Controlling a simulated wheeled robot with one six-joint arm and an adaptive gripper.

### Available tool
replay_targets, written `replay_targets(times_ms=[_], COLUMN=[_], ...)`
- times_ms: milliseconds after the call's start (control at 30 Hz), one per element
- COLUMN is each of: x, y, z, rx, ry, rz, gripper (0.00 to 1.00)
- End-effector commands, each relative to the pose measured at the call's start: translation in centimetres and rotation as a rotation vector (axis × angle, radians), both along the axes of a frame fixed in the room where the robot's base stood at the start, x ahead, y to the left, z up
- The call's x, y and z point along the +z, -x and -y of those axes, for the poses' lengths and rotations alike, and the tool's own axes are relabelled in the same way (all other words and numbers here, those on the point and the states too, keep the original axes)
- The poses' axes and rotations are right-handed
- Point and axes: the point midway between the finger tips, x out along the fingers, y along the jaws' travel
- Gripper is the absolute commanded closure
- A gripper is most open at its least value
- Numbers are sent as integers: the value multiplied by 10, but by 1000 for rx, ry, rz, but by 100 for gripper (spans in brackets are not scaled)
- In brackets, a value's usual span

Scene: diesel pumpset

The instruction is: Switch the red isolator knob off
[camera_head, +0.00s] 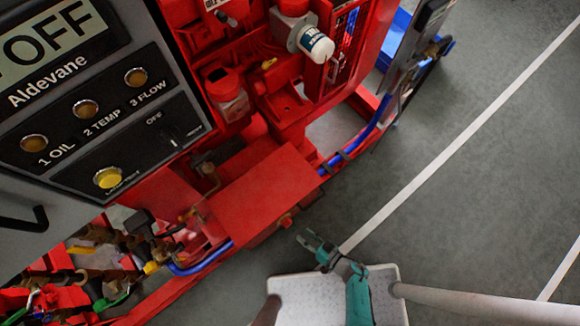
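The red pumpset fills the upper left of the head view. A small red knob-like part (286,220) sits at the front edge of a flat red box (262,193); I cannot tell for sure that it is the isolator knob, or which way it is turned. A black rotary switch (172,136) with an "OFF" label is on the dark control panel. My teal gripper (305,238) is below and right of the small red part, apparently apart from it. Its fingers are too small to tell open from shut.
The grey control panel (110,120) carries three amber lamps and a yellow button (107,178). Blue pipes (360,137) run along the red frame. Valves and hoses crowd the lower left. Grey floor (470,200) with white lines is clear at the right.

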Motion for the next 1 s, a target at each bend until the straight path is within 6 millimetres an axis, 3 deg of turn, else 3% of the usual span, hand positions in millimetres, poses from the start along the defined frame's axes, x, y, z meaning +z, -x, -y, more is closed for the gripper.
replay_targets(times_ms=[1000], x=[-23], y=[-45], z=[-45], rx=[5], ry=[1], rz=[-3], gripper=[62])
